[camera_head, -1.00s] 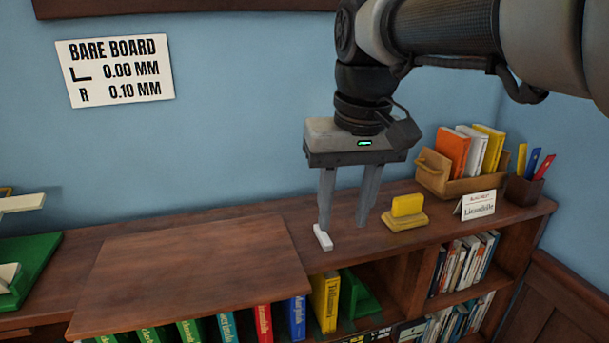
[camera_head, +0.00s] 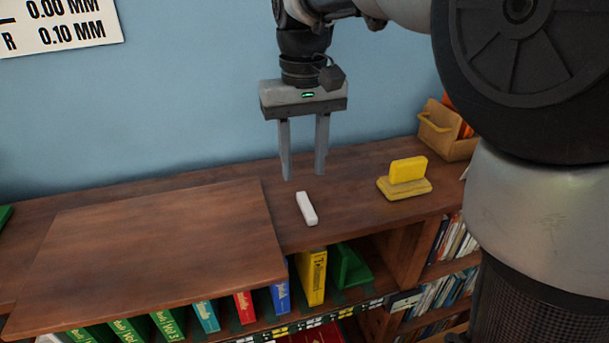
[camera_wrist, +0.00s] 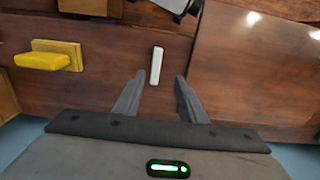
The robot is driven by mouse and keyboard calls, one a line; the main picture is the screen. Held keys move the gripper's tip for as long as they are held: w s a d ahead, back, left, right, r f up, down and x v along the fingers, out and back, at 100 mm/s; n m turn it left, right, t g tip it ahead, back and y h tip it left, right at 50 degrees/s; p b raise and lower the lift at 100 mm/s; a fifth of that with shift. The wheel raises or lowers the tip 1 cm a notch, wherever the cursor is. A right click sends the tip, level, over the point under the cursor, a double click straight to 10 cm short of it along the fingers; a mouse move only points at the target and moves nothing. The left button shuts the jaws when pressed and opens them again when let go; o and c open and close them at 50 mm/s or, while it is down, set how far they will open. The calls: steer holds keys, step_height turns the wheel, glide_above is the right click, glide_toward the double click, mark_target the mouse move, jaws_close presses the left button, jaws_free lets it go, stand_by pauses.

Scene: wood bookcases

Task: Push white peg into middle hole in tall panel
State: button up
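The white peg (camera_head: 307,209) lies flat on the brown bookcase top, right of a raised brown board. My gripper (camera_head: 303,179) is open and empty, with its two fingers pointing down above and behind the peg. In the wrist view the peg (camera_wrist: 156,66) lies between the lines of the open fingertips (camera_wrist: 160,78), on the wood beyond them. I cannot make out a tall panel with holes in any view.
A yellow block on a stand (camera_head: 405,176) is right of the peg. The flat brown board (camera_head: 150,250) covers the left of the top. Books (camera_head: 311,276) fill the shelf below. A wooden box (camera_head: 445,130) stands at the back right.

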mark_target(307, 206)
step_height(307, 206, down, 4)
steer(key=shift+w+d+f, duration=0.1)
steer(key=shift+d+f, duration=0.1)
steer(key=shift+f, duration=1.15)
steer(key=shift+w+d+f, duration=0.1)
steer(key=shift+d+f, duration=0.05)
steer(key=shift+f, duration=1.2)
jaws_close()
